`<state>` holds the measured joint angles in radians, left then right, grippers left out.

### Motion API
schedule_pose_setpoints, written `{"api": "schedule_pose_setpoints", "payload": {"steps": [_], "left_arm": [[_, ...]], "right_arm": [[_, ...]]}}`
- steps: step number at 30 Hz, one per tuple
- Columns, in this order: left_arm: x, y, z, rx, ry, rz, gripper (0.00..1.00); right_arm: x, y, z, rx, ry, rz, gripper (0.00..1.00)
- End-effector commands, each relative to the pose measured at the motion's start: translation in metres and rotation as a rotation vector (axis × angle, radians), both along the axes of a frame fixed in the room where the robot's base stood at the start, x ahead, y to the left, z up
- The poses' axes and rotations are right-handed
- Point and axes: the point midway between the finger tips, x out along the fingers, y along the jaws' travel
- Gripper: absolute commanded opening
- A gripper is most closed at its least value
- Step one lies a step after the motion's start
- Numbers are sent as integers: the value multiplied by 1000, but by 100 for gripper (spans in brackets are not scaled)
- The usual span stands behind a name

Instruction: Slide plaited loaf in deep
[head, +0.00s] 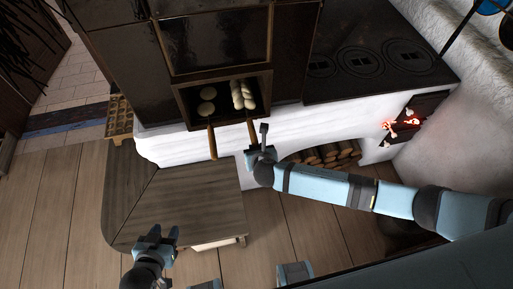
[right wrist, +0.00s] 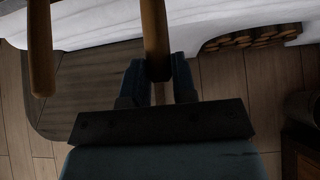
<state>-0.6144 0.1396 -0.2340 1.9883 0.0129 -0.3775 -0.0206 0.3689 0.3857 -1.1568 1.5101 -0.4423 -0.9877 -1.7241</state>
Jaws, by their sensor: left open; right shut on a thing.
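The plaited loaf (head: 243,95) lies inside the dark oven opening, on the right side, in line with a wooden handle (head: 252,132) that sticks out over the front edge. My right gripper (head: 257,152) is shut on this handle. In the right wrist view the handle (right wrist: 154,35) runs up from between the two fingers. Whatever lies under the loaf is too dark to make out. My left gripper (head: 160,236) is open and empty above the near edge of the wooden table, well away from the oven.
The wooden table (head: 185,195) is bare. A glowing firebox (head: 402,125) is at right, firewood (head: 325,153) below.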

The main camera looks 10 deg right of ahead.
Motion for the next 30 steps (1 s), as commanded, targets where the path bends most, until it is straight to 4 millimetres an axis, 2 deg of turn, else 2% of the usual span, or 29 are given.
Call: {"api": "schedule_pose_setpoints", "payload": {"steps": [1,5,11,30], "left_arm": [[0,0,0,0,0,0,43],[0,0,1,-1,-3,0,43],[1,0,4,-2,-7,0,43],[0,-1,3,-2,-3,0,43]], "right_arm": [[0,0,0,0,0,0,14],[0,0,0,0,0,0,0],[4,0,1,0,-3,0,0],[42,0,0,0,-1,0,0]]}}
